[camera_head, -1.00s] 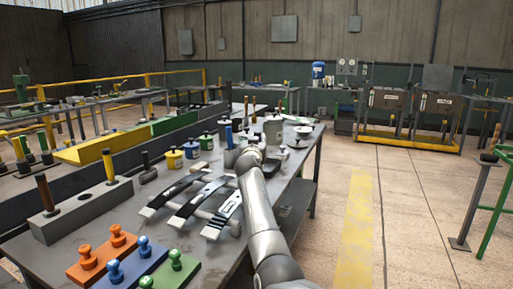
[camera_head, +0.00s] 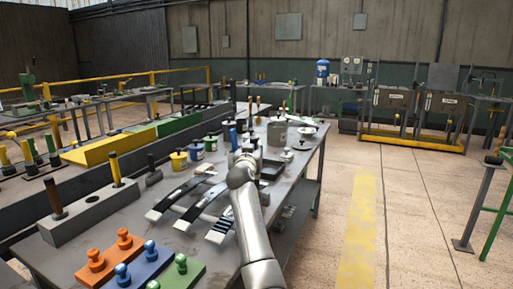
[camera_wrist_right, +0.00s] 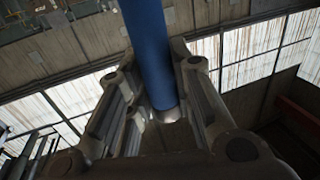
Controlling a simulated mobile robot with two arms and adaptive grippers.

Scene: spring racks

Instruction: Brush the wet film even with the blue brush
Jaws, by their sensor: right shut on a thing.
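My right gripper (camera_wrist_right: 165,110) is shut on the blue handle of the blue brush (camera_wrist_right: 148,45), which fills the middle of the right wrist view. In the head view the blue handle (camera_head: 233,138) stands nearly upright at my right gripper (camera_head: 240,153), above the table. The brush's bristles are hidden. Several dark strips with pale ends lie side by side on the table, nearer than the gripper; one is the middle strip (camera_head: 199,203). I cannot make out which surface bears the wet film. My left gripper is not in view.
Yellow (camera_head: 179,161), blue (camera_head: 195,150) and green-marked (camera_head: 210,143) pots stand left of the gripper. Colored knob blocks (camera_head: 110,255) sit at the front; a grey block (camera_head: 85,213) holds handles.

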